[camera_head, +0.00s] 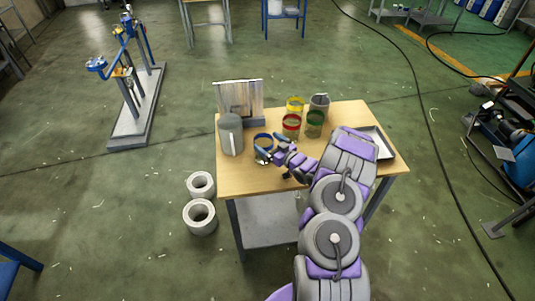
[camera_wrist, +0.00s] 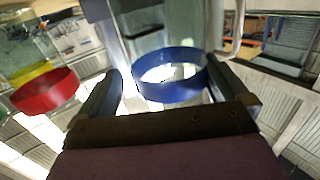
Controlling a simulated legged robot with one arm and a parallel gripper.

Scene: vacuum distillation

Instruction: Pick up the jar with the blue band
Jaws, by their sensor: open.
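The jar with the blue band (camera_head: 263,142) stands on the wooden table near its front left part, beside the grey pitcher. In the wrist view its blue band (camera_wrist: 172,90) and clear glass fill the middle. My gripper (camera_head: 272,156) is at this jar, reaching from the right. In the wrist view my gripper (camera_wrist: 165,70) is open, with one dark finger on each side of the blue band. I see no clear sign that the fingers press on the glass. My arm hides part of the table in the head view.
Jars with a red band (camera_head: 291,122), a green band (camera_head: 314,118) and a yellow band (camera_head: 295,103) stand behind the gripper, near a grey container (camera_head: 320,101). The grey pitcher (camera_head: 230,135) is close left. A tray (camera_head: 376,143) lies at the right.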

